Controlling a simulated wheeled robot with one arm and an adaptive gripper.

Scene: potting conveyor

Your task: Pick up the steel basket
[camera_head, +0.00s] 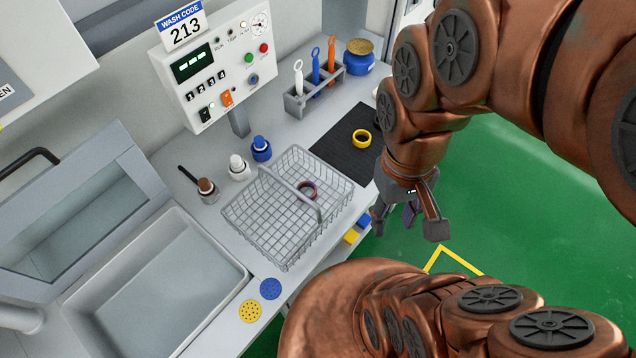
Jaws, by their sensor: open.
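The steel basket (262,238) is a rectangular wire basket on the grey counter, with one carrying handle (291,193) arching over its middle. A small dark purple-brown ring (307,190) shows inside it, near the handle. My gripper (408,225) hangs to the right of the basket, past the counter's edge and over the green floor. Its fingers are spread and empty, apart from the basket.
A sink (215,262) with a raised lid lies left of the basket. White (239,169) and blue (261,150) bottles and a brush (206,188) stand behind it. A black mat (340,150) with a yellow ring (361,139), a tool rack (297,106) and a control panel (215,70) are farther back.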

